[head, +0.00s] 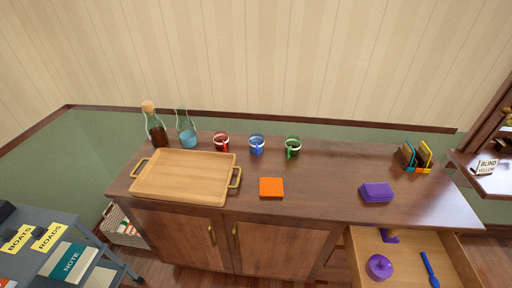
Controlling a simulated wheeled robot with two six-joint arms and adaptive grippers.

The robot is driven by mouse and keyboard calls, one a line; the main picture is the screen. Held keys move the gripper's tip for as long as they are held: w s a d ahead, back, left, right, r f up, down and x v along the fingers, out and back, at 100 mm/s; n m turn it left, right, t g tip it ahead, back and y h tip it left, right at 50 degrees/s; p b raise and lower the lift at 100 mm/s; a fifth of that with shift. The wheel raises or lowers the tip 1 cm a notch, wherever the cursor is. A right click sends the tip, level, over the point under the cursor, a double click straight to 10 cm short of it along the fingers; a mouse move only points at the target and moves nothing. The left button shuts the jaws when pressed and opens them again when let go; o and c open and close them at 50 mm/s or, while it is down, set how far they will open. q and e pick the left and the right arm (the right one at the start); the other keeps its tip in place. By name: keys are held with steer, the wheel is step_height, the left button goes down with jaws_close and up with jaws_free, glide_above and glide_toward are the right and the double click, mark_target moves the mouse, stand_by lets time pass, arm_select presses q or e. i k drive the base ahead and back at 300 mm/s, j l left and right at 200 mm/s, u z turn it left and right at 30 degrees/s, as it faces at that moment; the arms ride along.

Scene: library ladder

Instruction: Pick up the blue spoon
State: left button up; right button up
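The blue spoon (429,270) lies in the open drawer (407,266) at the lower right of the head view, near the drawer's right side. A round purple lidded object (379,266) sits to its left in the same drawer, apart from it. A smaller purple item (389,236) is at the back of the drawer, partly hidden by the counter edge. The lower end of the spoon is close to the bottom of the picture. Neither of my grippers shows in the head view.
The wooden counter (330,180) holds a tray (185,176), two bottles, three mugs, an orange block (271,187), a purple stack (376,192) and a colourful rack (414,157). A grey cart (95,245) stands at lower left. A side table (487,180) is at right.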

mark_target(434, 281)
steer(key=z, duration=1.95)
